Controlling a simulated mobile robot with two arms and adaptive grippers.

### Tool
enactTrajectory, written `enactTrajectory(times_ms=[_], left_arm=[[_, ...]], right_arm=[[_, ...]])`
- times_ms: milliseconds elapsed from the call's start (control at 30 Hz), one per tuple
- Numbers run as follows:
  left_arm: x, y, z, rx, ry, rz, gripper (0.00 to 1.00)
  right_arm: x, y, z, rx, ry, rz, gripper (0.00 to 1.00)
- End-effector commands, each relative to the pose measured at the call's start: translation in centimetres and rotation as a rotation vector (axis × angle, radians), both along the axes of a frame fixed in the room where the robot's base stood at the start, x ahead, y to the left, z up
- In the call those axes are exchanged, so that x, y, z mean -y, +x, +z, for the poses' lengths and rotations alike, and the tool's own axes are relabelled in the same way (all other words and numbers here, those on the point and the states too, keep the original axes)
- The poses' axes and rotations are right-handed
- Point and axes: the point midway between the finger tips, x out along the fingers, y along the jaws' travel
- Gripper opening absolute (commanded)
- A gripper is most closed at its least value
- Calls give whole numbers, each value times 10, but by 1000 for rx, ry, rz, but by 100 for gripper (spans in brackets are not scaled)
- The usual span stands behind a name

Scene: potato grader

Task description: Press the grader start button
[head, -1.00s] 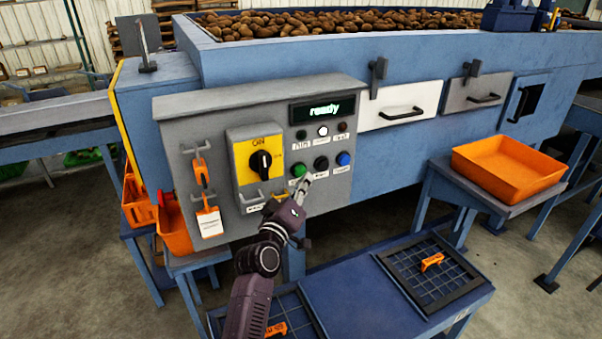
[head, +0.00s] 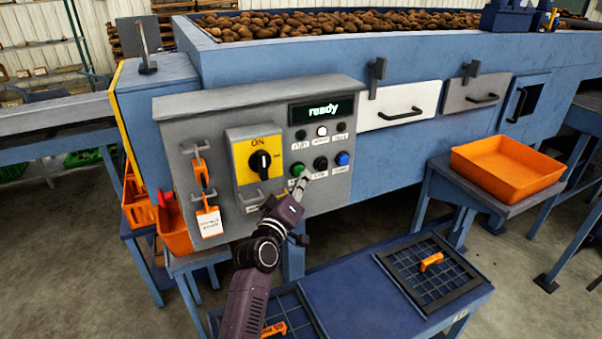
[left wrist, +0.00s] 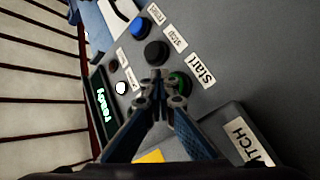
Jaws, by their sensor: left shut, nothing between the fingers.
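The grey control panel (head: 230,110) has a green button (head: 298,169) at the left of its lower button row. In the left wrist view the green button (left wrist: 181,86) sits beside a "Start" label (left wrist: 202,70). My left gripper (head: 303,178) is shut and empty, its fingertips just in front of the green button's lower right side. In the left wrist view its tips (left wrist: 158,76) overlap the button's edge and hide part of it. I cannot tell whether they touch. My right gripper is not in view.
A black button (head: 321,164) and a blue button (head: 343,159) sit to the right of the green one. The display (head: 322,110) reads "ready". A yellow switch plate (head: 240,174) with a black knob reads "ON". An orange tray (head: 510,165) stands at right.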

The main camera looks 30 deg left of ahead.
Motion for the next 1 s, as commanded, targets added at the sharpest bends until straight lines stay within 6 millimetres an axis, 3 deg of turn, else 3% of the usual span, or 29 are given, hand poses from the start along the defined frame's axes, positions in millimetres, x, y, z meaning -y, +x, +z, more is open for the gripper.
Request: enactTrajectory(times_ms=[1000], left_arm=[[-16, 6, 2, 3, 6, 13, 0]], right_arm=[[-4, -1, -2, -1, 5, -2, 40]])
